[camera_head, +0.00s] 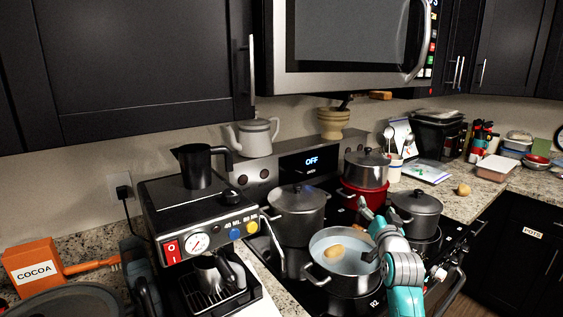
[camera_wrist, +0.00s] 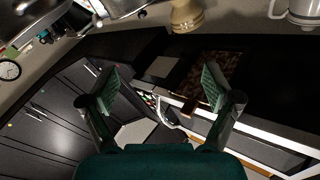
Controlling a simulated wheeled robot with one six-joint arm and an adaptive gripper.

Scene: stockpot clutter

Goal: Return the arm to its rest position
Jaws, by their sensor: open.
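My gripper (camera_wrist: 162,88) is open in the wrist view, its two dark fingers with green pads spread wide and nothing between them. In the head view my teal and white arm (camera_head: 404,270) rises from the bottom edge at the right side of the open stockpot. The stockpot (camera_head: 345,282) stands on the stove, with pale liquid inside and a potato (camera_head: 333,251) in it. The arm hides part of the stove and the pot's right side.
Lidded grey pots (camera_head: 298,212) (camera_head: 417,212) and a red pot (camera_head: 364,195) crowd the stove. A coffee machine (camera_head: 200,220) stands at left. The microwave (camera_head: 350,45) and dark cabinets (camera_head: 140,65) hang above. Another potato (camera_head: 463,189) lies on the right counter.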

